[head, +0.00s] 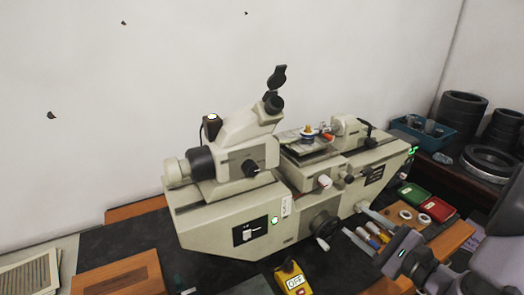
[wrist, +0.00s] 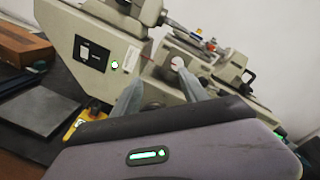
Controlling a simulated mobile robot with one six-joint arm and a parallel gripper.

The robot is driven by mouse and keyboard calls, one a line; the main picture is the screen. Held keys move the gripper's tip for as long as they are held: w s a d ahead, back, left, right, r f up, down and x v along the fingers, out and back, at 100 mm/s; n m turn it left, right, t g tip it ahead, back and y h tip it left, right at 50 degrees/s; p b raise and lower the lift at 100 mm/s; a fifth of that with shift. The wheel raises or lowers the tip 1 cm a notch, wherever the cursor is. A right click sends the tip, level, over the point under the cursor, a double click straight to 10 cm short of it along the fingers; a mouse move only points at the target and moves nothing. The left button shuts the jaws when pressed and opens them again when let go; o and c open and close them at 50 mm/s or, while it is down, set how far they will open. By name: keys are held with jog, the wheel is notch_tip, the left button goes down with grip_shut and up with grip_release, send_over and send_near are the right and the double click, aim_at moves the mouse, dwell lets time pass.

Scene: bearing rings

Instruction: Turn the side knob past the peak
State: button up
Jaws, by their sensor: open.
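The long beige measuring machine (head: 225,225) stands on the dark bench and also shows in the wrist view (wrist: 150,70). On its front are a dark handwheel (head: 325,225), a small white knob with red (head: 324,181) and a black knob (head: 348,178). Another black knob (head: 250,168) is on the side of its microscope head. I cannot tell for certain which is the side knob. In the wrist view, the white knob (wrist: 177,63) appears by the right fingertip; contact is unclear.
A yellow meter (head: 293,278) lies in front of the machine. Red (head: 437,209) and green (head: 414,195) trays, pale rings and coloured-handled tools are near my arm. Dark bearing rings (head: 463,110) and a blue bin (head: 420,132) stand at the right.

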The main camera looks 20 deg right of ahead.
jog(key=d+m+h, duration=0.1)
jog(key=d+h, duration=0.1)
jog(key=d, duration=0.1)
jog(key=b, duration=0.1)
send_near(328, 184)
jog(key=shift+m+t, duration=0.3)
jog(key=w, duration=0.9)
jog(key=shift+w+a+f, duration=0.15)
jog(key=shift+f, duration=0.2)
jog(key=shift+c, duration=0.2)
grip_shut()
